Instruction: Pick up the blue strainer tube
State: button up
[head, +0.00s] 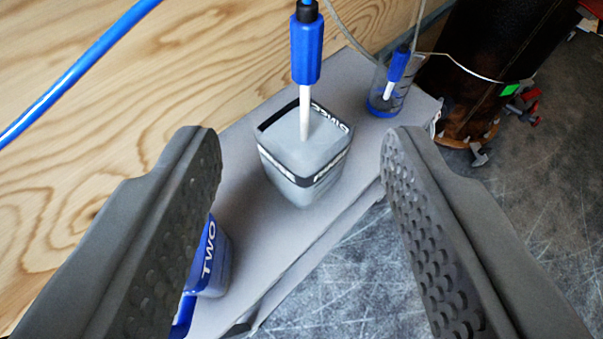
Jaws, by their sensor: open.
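A blue tube (306,48) with a black top and a white lower stem stands upright, its stem against or above the grey top of a square container with a dark lettered band (302,172). I cannot tell whether the stem touches it. A second, smaller blue tube with a white tip (397,66) leans in a clear cup with a blue base (380,106) farther back. I cannot tell which is the strainer tube. My gripper (300,150) is open and empty, its two dark textured fingers on either side of the square container in the picture, below the nearer blue tube.
A blue-and-grey container marked TWO (212,262) is partly hidden by my left finger. The containers stand on a narrow grey shelf (290,235) along a wooden wall (70,185). A blue hose (75,68) crosses upper left. A dark brown cylinder (488,55) stands at the back right.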

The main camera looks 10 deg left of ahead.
aim_at(306, 57)
jog(key=x, duration=1.2)
jog(key=shift+w+d+f, duration=0.1)
jog(key=shift+f, duration=0.35)
jog(key=shift+x, duration=2.75)
jog(key=shift+d, duration=0.15)
grip_shut()
